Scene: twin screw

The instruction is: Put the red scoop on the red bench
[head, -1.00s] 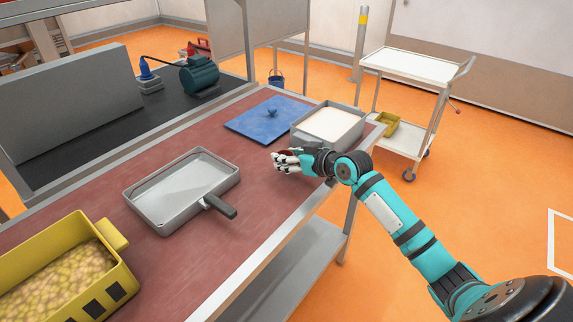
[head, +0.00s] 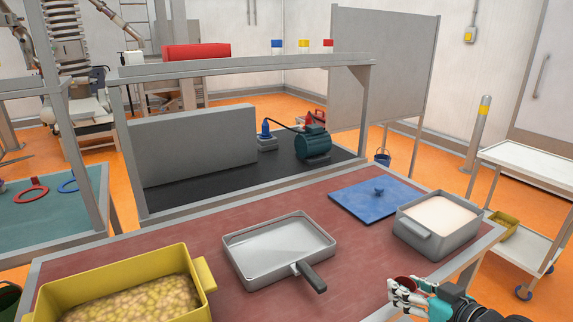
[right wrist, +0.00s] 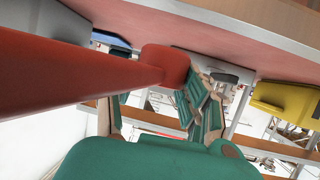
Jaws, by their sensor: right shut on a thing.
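The red bench (head: 350,262) is the long table with a dull red top in the head view. My right gripper (head: 403,296) shows at its near right edge, in front of the grey box. It is shut on the red scoop (head: 404,282), of which only a small red part shows between the fingers. In the right wrist view the scoop's thick red shaft (right wrist: 80,76) runs in from the left to a rounded red part (right wrist: 165,66) beside the fingers. The bench underside or edge is above it there. My left gripper is not in view.
On the bench stand a yellow crate (head: 205,285) of lumpy pieces, a grey pan (head: 240,272) with a dark handle, a blue lid (head: 350,205) and a grey box (head: 418,237) of pale powder. Bare red top lies between pan and box. A white cart (head: 530,160) stands right.

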